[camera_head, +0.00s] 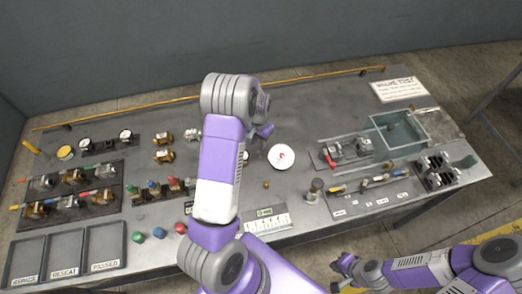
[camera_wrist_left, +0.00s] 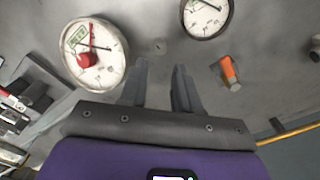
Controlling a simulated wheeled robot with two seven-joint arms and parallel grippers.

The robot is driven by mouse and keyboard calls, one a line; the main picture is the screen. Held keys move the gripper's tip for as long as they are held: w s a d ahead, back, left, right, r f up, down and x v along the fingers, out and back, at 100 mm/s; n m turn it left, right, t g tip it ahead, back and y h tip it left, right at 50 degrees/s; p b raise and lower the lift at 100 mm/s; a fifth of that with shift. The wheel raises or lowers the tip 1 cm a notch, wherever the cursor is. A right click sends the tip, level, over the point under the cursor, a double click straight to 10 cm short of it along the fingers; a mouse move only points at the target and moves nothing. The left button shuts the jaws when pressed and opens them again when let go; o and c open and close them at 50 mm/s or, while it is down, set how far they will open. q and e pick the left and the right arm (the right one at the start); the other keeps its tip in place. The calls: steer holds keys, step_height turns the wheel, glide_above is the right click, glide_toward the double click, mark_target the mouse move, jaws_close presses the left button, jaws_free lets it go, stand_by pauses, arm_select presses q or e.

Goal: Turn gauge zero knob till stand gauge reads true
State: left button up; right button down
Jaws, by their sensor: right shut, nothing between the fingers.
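A round white gauge (camera_wrist_left: 110,68) with a red knob (camera_wrist_left: 87,60) on its face is left of my left fingers in the wrist view. A red needle points up and a dark needle points right; the scale is too small to read. A white disc with a red mark (camera_head: 281,157) shows in the head view. A second gauge (camera_wrist_left: 207,10), cut by the frame, is at the top. My left gripper (camera_wrist_left: 162,85) is open and empty, touching neither gauge; it is partly hidden in the head view. My right gripper (camera_head: 340,272) is shut and empty at the bench's front.
The bench carries valve racks (camera_head: 75,190) at left, labelled trays (camera_head: 103,246) at front left, and fittings (camera_head: 347,150) and an open bin (camera_head: 398,130) at right. An orange cylinder (camera_wrist_left: 230,72) is right of my left fingers. A yellow rail (camera_head: 200,97) runs along the back.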

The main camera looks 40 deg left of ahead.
mark_target(259, 152)
arm_select(q)
step_height(259, 152, down, 7)
steer(key=shift+s+r, duration=0.1)
steer(key=shift+r, duration=0.05)
jaws_close()
